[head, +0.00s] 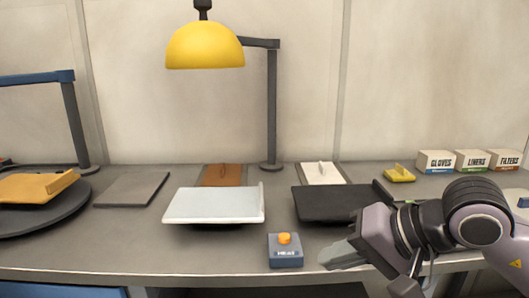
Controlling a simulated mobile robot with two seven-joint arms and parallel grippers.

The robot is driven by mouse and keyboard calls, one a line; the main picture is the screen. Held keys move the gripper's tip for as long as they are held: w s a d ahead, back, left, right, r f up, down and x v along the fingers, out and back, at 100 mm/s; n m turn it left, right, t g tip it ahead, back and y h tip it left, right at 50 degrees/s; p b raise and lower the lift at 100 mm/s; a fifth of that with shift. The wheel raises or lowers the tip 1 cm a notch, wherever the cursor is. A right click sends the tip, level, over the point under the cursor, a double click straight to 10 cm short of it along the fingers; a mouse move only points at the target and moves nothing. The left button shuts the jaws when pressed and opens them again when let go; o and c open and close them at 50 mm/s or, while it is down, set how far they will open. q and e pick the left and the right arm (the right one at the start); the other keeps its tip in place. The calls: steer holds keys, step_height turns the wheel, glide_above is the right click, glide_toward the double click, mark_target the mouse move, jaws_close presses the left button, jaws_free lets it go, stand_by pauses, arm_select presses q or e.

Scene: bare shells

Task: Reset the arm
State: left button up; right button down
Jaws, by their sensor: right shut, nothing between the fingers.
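My right arm comes in from the right edge. Its gripper (334,258) is over the front of the bench, pointing left, with its fingers together and nothing between them. The fingertips are a little to the right of a blue-grey box (285,260) with an orange button (284,239), apart from it in the picture. My left gripper is not in view.
A white slab (215,204) and a black slab (335,203) lie behind the button box. A yellow lamp shade (205,47) hangs beside a dark post (271,110). Cartons (435,162) stand at back right. A grey plate (132,190) and round black platter (50,218) are left.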

steer(key=s+a+r+m+g+y+p, duration=0.2)
steer(key=s+a+r+m+g+y, duration=0.15)
steer(key=s+a+m+y, duration=0.45)
steer(key=w+d+f+n+t+h+p, duration=0.1)
steer(key=w+d+f+n+t+h, duration=0.3)
steer(key=n, duration=0.7)
steer(key=w+d+f+n+t+y+p, duration=0.1)
steer(key=d+f+n+t, duration=0.15)
steer(key=n+t, duration=0.65)
steer(key=w+d+f+n+t+h+p, duration=0.2)
steer(key=w+d+f+n+t, duration=0.1)
steer(key=n, duration=1)
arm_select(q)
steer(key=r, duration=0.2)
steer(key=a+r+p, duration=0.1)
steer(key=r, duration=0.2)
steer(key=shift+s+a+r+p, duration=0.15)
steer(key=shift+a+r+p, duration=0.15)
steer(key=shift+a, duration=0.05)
arm_select(e)
steer(key=s+d+f+m+g+h, duration=0.3)
steer(key=s+f+m, duration=0.4)
steer(key=f+m, duration=0.3)
steer(key=s+d+f+m+g+h, duration=0.4)
steer(key=s+f+m, duration=0.3)
steer(key=f+m, duration=0.3)
step_height(320, 180, down, 3)
steer(key=shift+s+d+h, duration=0.15)
steer(key=shift+d+h, duration=0.2)
steer(key=shift+h, duration=0.55)
